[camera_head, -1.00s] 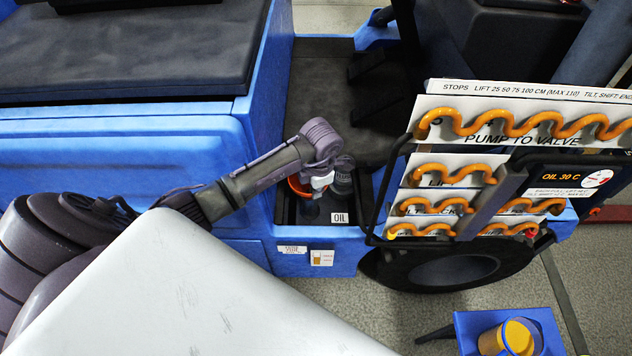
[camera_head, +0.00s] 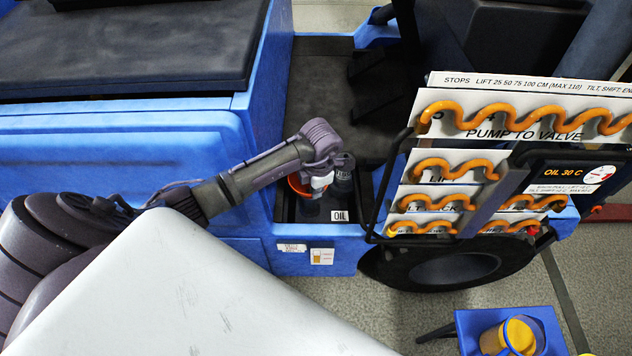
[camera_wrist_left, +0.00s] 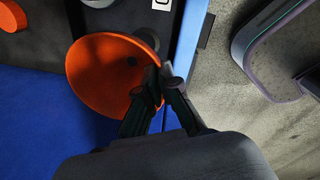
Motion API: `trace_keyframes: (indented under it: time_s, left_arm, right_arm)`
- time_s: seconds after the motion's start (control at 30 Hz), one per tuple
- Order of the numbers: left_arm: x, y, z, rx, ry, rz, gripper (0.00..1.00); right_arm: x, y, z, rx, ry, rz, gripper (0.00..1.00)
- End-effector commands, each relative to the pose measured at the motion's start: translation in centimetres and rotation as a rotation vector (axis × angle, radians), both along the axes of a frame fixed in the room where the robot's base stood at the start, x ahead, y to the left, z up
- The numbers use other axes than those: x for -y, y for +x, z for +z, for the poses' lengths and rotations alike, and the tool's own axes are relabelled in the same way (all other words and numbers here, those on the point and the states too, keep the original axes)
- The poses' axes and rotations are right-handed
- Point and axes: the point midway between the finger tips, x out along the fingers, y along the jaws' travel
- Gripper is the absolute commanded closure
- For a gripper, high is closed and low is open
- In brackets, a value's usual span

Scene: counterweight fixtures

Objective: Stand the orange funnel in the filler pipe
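The orange funnel (camera_head: 297,187) is partly hidden behind my left wrist, over the dark recess in the blue machine. In the left wrist view the funnel's wide bowl (camera_wrist_left: 105,75) faces the camera. My left gripper (camera_wrist_left: 160,80) has its fingers close together on the bowl's right rim, so it looks shut on the funnel. In the head view my left gripper (camera_head: 321,182) points down into the recess. A dark upright cylinder (camera_head: 343,188) stands to its right, and a grey one (camera_head: 309,212) shows below it. I cannot tell which is the filler pipe. The funnel's spout is hidden.
An "OIL" label (camera_head: 340,216) sits at the recess's front edge. A panel with orange wavy pipes (camera_head: 470,170) stands close on the right, above a black wheel (camera_head: 455,268). A blue stand (camera_head: 468,328) holds a cup of yellow content (camera_head: 518,338) at lower right.

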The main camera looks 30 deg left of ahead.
Motion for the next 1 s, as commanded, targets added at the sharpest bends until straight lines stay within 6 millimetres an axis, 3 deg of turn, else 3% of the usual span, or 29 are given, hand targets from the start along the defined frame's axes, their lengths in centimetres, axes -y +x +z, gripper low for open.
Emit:
trace_keyframes:
  time_s: [0.2,0.43,1.0]
  left_arm:
    - [-0.11,-0.19,-0.33,-0.005,0.002,0.002,1.0]
    - [-0.08,-0.16,-0.27,-0.005,0.002,0.002,0.65]
    - [0.0,-0.09,0.52,-0.002,0.001,0.0,0.65]
  right_arm:
    - [0.01,-0.01,-0.05,0.0,0.0,0.0,0.6]
    - [0.01,-0.03,-0.05,0.0,0.0,0.0,0.6]
    - [-0.03,-0.06,0.55,-0.001,0.0,0.0,0.6]
